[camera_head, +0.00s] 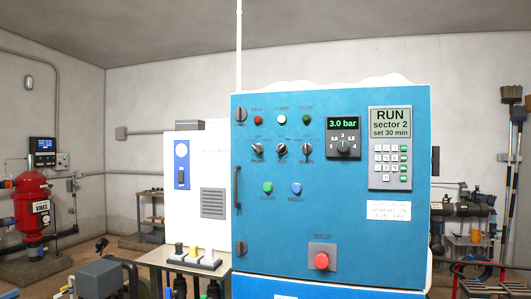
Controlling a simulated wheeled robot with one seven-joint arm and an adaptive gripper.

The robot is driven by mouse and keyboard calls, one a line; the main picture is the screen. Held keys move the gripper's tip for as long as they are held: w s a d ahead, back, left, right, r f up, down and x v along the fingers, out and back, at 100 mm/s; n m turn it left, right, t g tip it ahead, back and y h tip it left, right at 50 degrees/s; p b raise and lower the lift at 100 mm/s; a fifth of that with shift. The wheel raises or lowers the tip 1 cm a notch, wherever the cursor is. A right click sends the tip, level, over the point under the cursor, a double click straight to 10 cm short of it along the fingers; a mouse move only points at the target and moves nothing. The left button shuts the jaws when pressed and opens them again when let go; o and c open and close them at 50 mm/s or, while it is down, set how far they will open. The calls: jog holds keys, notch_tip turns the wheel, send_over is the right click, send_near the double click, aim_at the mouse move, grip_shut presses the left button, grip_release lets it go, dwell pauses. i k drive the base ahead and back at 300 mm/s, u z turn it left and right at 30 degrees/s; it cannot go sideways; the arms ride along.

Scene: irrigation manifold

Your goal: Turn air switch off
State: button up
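A blue control cabinet (335,220) fills the middle of the view, its door facing me. Three black rotary switches sit in a row on its upper left: a left one (257,149), a middle one (281,150) and a right one (306,149). The right handle looks near upright; the left and middle ones look tilted. The small labels are too blurred to read, so I cannot tell which is the air switch. Above them are a red lamp (258,119), a white lamp (281,118) and a green lamp (307,119). My gripper is not in view.
The door also carries a pressure dial (343,146) reading 3.0 bar, a keypad panel (389,148) showing RUN, green (267,188) and blue (296,188) buttons and a red STOP button (322,261). A small table (155,258) stands left; pipework (462,210) is right.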

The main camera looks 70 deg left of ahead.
aim_at(281, 148)
jog(key=z, duration=0.1)
jog(key=k, duration=0.6)
jog(key=u, duration=1.9)
